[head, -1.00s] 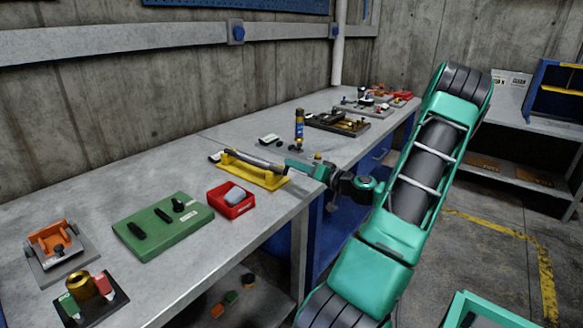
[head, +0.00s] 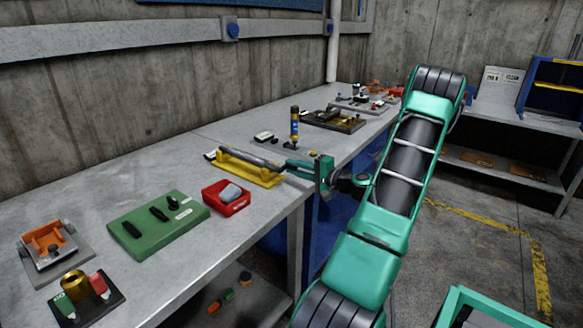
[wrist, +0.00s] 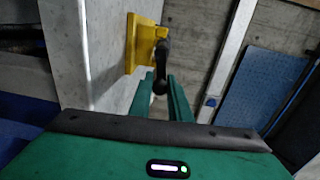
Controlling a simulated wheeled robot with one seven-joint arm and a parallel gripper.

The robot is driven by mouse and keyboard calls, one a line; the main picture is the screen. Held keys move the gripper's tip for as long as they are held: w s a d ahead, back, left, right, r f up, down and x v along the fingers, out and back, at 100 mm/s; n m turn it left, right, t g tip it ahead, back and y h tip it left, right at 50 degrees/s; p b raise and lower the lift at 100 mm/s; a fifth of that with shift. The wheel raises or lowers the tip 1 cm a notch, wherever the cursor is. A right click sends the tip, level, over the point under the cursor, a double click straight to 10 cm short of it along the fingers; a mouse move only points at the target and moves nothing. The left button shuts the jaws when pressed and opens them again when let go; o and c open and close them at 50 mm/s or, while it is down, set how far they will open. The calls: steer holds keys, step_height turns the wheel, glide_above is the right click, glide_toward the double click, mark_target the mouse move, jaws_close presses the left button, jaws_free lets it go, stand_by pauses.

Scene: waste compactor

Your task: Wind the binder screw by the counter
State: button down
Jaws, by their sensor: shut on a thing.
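The binder screw (head: 250,161) lies as a dark rod along a yellow cradle (head: 262,181) near the front edge of the workbench. My gripper (head: 288,168) is at the right end of the rod. In the wrist view my gripper (wrist: 162,78) has its two green fingers on either side of a dark crank handle (wrist: 162,56) and is shut on it. The yellow cradle (wrist: 146,38) stands just beyond. The exact contact at the fingertips is partly hidden. A small dark-faced block with a white label (head: 263,137) lies behind the cradle; I cannot read it as a counter.
A red bin (head: 226,203) and a green board (head: 160,224) stand left of the cradle. A dark tray (head: 335,121) lies farther back. The bench's front edge runs below my arm.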

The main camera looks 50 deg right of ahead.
steer(key=shift+d+f+m, duration=0.15)
steer(key=shift+f+m, duration=0.2)
steer(key=shift+m, duration=0.55)
steer(key=c, duration=1.7)
jaws_free()
steer(key=shift+o, duration=0.2)
steer(key=shift+s, duration=0.1)
steer(key=s, duration=1)
steer(key=shift+s+d+r, duration=0.25)
steer(key=shift+d+r, duration=0.1)
